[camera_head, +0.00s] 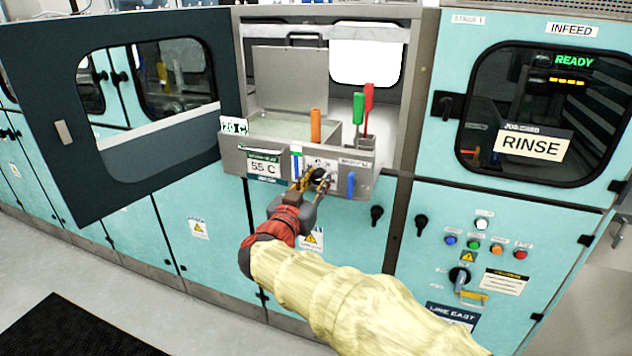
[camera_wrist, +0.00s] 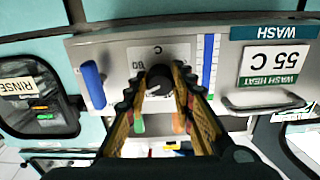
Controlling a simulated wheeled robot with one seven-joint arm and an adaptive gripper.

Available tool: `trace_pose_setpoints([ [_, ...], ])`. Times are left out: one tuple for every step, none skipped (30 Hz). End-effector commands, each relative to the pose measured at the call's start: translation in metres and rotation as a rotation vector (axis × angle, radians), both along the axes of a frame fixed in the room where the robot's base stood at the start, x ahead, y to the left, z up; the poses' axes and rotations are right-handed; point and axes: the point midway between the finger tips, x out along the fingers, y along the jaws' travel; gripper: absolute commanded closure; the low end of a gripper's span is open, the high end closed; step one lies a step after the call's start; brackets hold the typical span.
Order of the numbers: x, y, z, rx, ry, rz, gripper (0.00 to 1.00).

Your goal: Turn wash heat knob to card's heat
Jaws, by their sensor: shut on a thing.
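The wash heat knob (camera_wrist: 158,82) is a dark round knob on the front of the grey wash module (camera_wrist: 117,62). It also shows in the head view (camera_head: 319,174). My gripper (camera_wrist: 159,88) has a finger on each side of the knob and is shut on it. The wash heat card (camera_head: 263,167) reads 55 C and sits left of the knob; it shows upside down in the wrist view (camera_wrist: 276,66). Part of the scale print beside the knob shows, upside down; my fingers hide the rest. I cannot tell which value the knob points to.
A blue lever (camera_head: 351,184) is right of the knob, and a blue-marked gauge strip (camera_head: 296,163) is left. Orange (camera_head: 316,126), green (camera_head: 358,108) and red (camera_head: 368,98) handles rise above the module. A dark door (camera_head: 110,180) stands open at left. A RINSE card (camera_head: 532,145) hangs at right.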

Motion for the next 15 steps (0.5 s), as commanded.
trace_pose_setpoints([
  [-0.0001, 0.0000, -0.0040, 0.022, -0.003, 0.000, 1.00],
  [-0.0001, 0.0001, -0.0039, 0.038, -0.009, 0.000, 1.00],
  [0.0000, 0.0002, -0.0041, 0.056, -0.015, 0.000, 1.00],
  [0.0000, 0.0003, -0.0043, 0.068, -0.020, 0.000, 1.00],
  [0.0000, 0.0003, -0.0045, 0.080, -0.023, 0.000, 1.00],
  [0.0000, 0.0003, -0.0046, 0.094, -0.028, 0.000, 1.00],
  [-0.0001, 0.0004, -0.0047, 0.103, -0.031, 0.000, 1.00],
  [-0.0001, 0.0004, -0.0047, 0.110, -0.034, 0.000, 1.00],
  [0.0000, 0.0005, -0.0047, 0.120, -0.037, 0.000, 1.00],
  [0.0000, 0.0005, -0.0046, 0.127, -0.040, 0.000, 1.00],
  [0.0000, 0.0005, -0.0046, 0.132, -0.042, 0.000, 1.00],
  [0.0000, 0.0005, -0.0045, 0.136, -0.043, 0.000, 1.00],
  [0.0000, 0.0005, -0.0045, 0.140, -0.045, 0.000, 1.00],
  [0.0000, 0.0005, -0.0045, 0.143, -0.046, 0.000, 1.00],
  [0.0000, 0.0006, -0.0045, 0.146, -0.047, 0.000, 1.00],
])
